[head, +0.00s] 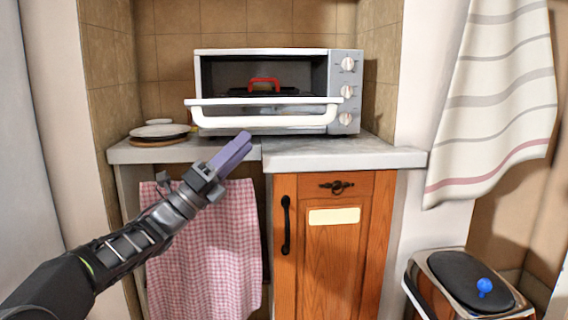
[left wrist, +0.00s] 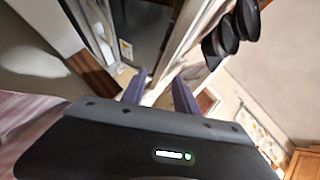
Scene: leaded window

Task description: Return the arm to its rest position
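My left gripper (head: 232,154) reaches in from the left in the head view, its purple fingers pointing up and right. They are in front of the counter, below the oven's left front corner. In the left wrist view the two fingers (left wrist: 159,90) stand apart with nothing between them, so the gripper is open and empty. My right arm and gripper are not in view.
A toaster oven (head: 349,64) with its door (head: 265,117) lowered stands on the counter (head: 335,155). A red-handled dark item (head: 264,84) is inside. Plates (head: 160,131) are at left. A checked cloth (head: 205,245) hangs below; a bin (head: 470,285) stands at right.

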